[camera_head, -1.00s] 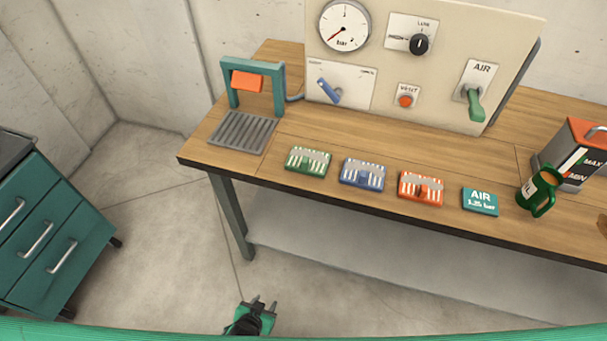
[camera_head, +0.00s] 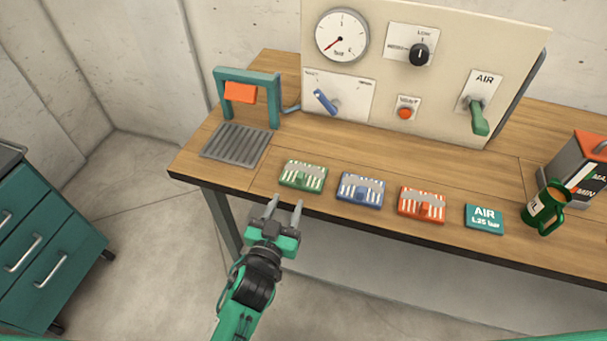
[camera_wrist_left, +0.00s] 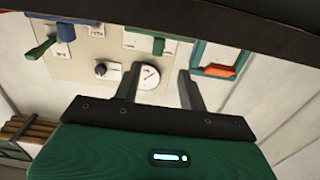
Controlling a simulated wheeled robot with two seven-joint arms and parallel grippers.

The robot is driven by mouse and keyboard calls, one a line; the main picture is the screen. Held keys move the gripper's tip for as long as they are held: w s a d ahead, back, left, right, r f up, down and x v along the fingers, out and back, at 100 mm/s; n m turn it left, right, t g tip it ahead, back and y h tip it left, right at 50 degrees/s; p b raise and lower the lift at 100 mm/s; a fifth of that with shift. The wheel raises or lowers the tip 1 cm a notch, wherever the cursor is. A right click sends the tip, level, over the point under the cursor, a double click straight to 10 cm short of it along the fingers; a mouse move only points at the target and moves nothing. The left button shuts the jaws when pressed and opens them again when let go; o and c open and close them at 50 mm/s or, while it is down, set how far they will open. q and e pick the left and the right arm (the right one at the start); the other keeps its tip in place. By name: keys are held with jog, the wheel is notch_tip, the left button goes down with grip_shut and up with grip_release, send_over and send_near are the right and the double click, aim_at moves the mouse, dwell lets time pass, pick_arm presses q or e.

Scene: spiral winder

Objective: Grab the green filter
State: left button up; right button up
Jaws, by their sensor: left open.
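The green filter (camera_head: 303,175) lies flat on the workbench near its front edge, with pale slots and a grey strip. It is leftmost in a row with the blue filter (camera_head: 360,190) and the red filter (camera_head: 421,205). My left gripper (camera_head: 284,206) is open and empty, just in front of the bench edge, below and slightly left of the green filter and apart from it. In the left wrist view its two fingers (camera_wrist_left: 160,88) stand apart with nothing between them. My right gripper is not in view.
Behind the row stands a panel with a gauge (camera_head: 342,36), a blue switch (camera_head: 325,101) and a green air lever (camera_head: 478,115). A grey grate (camera_head: 236,145) and a teal frame (camera_head: 247,98) are left.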

aim_at(299, 180)
pick_arm(q)
jog(key=x, duration=0.4)
jog(key=shift+w+d+p, duration=0.2)
jog(key=shift+w+p, duration=0.1)
jog(key=shift+w, duration=0.05)
jog(key=shift+w+d, duration=0.1)
jog(key=shift+w, duration=0.2)
jog(key=p+x, duration=0.1)
jog(key=x, duration=0.2)
jog(key=shift+w+d, duration=0.2)
jog(key=shift+w+d+f, duration=0.1)
jog(key=shift+w, duration=0.35)
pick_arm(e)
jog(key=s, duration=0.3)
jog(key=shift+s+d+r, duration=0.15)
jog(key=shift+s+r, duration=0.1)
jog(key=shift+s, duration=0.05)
pick_arm(q)
jog(key=c, duration=0.9)
grip_shut()
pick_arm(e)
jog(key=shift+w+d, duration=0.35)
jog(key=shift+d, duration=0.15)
